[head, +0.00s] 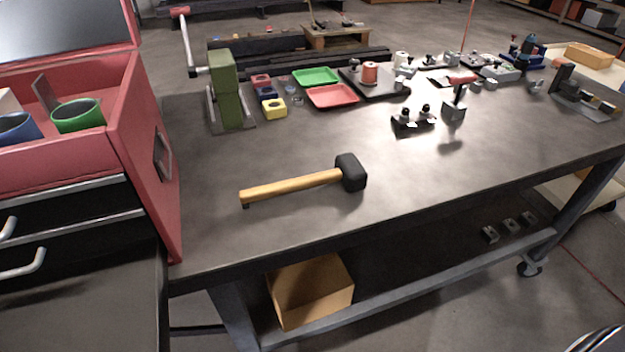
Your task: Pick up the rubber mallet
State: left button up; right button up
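The rubber mallet (303,182) lies on the dark workbench (380,215) toward the near left part of its top. Its black head (351,172) is at the right end and its light wooden handle (292,187) runs to the left and slightly nearer. Nothing touches or covers it. Neither of my grippers is in the head view.
A red tool chest (150,150) stands at the left, holding green and blue cups. A green block (224,88), a green tray (316,77), a red tray (333,96) and small fixtures line the back. The bench around the mallet is clear.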

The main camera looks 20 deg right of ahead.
aim_at(349, 169)
jog(key=i+l, duration=0.1)
jog(key=l, duration=0.45)
jog(key=i+l, duration=0.1)
jog(key=l, duration=0.45)
jog(key=i+l, duration=0.1)
jog(key=l, duration=0.45)
jog(key=i+l, duration=0.15)
jog(key=l, duration=0.35)
